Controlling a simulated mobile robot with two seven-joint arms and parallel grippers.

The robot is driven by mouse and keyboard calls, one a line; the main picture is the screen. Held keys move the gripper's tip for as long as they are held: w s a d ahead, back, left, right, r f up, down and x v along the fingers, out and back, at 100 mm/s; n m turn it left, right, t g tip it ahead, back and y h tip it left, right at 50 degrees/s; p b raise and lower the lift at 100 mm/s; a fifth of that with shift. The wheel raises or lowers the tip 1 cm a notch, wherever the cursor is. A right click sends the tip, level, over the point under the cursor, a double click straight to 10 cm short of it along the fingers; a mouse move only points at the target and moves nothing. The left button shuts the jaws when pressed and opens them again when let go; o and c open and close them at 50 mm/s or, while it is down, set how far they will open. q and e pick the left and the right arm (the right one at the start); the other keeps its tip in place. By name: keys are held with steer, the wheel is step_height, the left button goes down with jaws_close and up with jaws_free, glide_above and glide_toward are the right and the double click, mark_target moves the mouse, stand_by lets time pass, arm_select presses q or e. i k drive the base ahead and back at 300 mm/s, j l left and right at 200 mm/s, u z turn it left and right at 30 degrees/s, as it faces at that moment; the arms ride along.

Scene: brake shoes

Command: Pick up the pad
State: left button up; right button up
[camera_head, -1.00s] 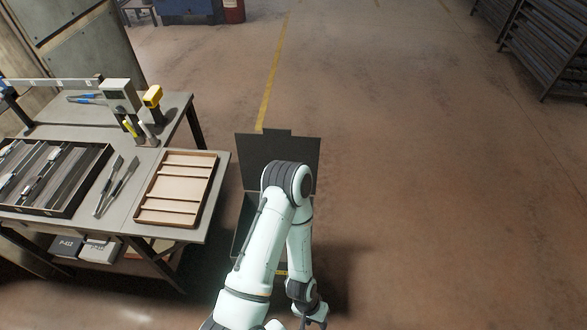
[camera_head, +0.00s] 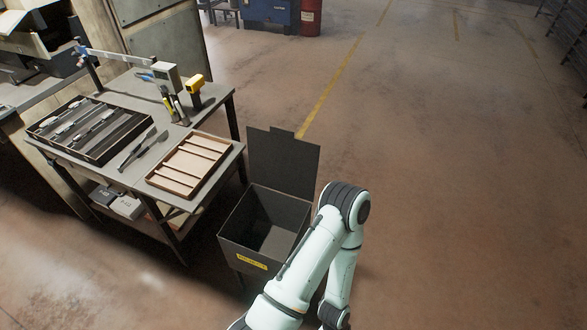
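A dark compartmented tray (camera_head: 133,139) lies on the left part of the workbench. Several small grey and silver pieces (camera_head: 92,127) lie in its slots; they are too small to tell which is the pad. A light wooden tray (camera_head: 208,143) with cross slats lies at the bench's right end and looks empty. One arm of mine, seemingly the right, rises from the bottom and folds back down right of the bin. Its wrist reaches the bottom edge, and its gripper fingers are out of view. My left gripper is not in view.
The grey workbench (camera_head: 222,108) carries two long tools (camera_head: 140,148), a yellow device (camera_head: 195,88) and a grey box-shaped device (camera_head: 168,76). A dark open bin (camera_head: 232,235) with a raised lid stands right of the bench. The floor to the right is clear.

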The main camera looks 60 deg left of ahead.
mark_target(79, 136)
steer(key=i+l+u, duration=0.1)
steer(key=i+u, duration=0.15)
steer(key=i, duration=0.15)
steer(key=i+l+u, duration=0.25)
steer(key=i, duration=0.15)
steer(key=i+l+u, duration=0.25)
steer(key=i, duration=0.15)
steer(key=i+u, duration=0.85)
steer(key=i+l+u, duration=0.1)
steer(key=i+u, duration=0.15)
steer(key=u, duration=0.2)
steer(key=i+u, duration=0.2)
steer(key=u, duration=0.3)
steer(key=i+l+u, duration=0.2)
steer(key=u, duration=0.3)
steer(key=i+l+u, duration=0.15)
steer(key=u, duration=0.3)
steer(key=i+l+u, duration=0.15)
steer(key=u, duration=0.3)
steer(key=i+l+u, duration=0.1)
steer(key=l+u, duration=0.15)
steer(key=u, duration=0.2)
steer(key=i+l+u, duration=0.1)
steer(key=l+u, duration=0.2)
steer(key=u, duration=0.15)
steer(key=i+l+u, duration=0.2)
steer(key=l+u, duration=0.15)
steer(key=k+j+u, duration=0.1)
steer(key=u, duration=1)
